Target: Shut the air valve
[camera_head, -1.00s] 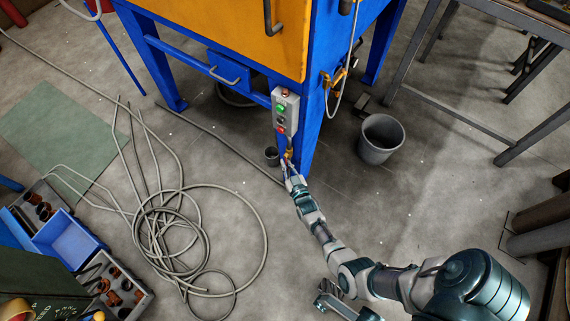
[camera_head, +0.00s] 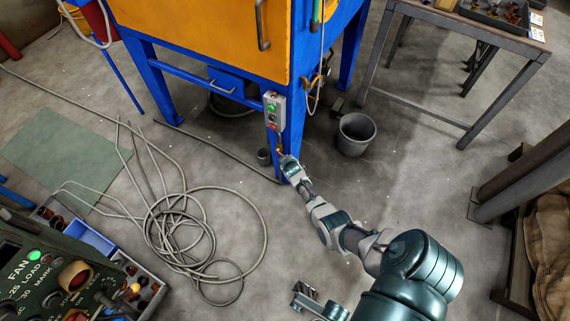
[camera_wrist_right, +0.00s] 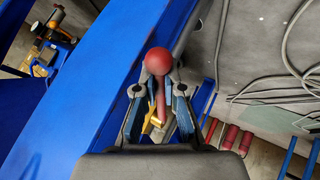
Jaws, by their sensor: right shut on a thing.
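The air valve shows best in the right wrist view, as a red lever with a round red knob (camera_wrist_right: 158,61) above a brass fitting (camera_wrist_right: 153,122). My right gripper (camera_wrist_right: 159,90) has its two fingers either side of the lever just below the knob, shut on it. In the head view my right gripper (camera_head: 286,160) is at the blue front leg, below the grey button box (camera_head: 274,110), and hides most of the valve. A grey and teal part at the bottom of the head view, likely my left gripper (camera_head: 306,298), is away from the valve; its jaws are unclear.
The blue and orange cabinet (camera_head: 205,40) stands over the valve. A grey bucket (camera_head: 356,134) is to its right, and a small dark cup (camera_head: 263,157) is by the leg. Coiled hose (camera_head: 185,235) covers floor at left. A control panel (camera_head: 60,285) is bottom left.

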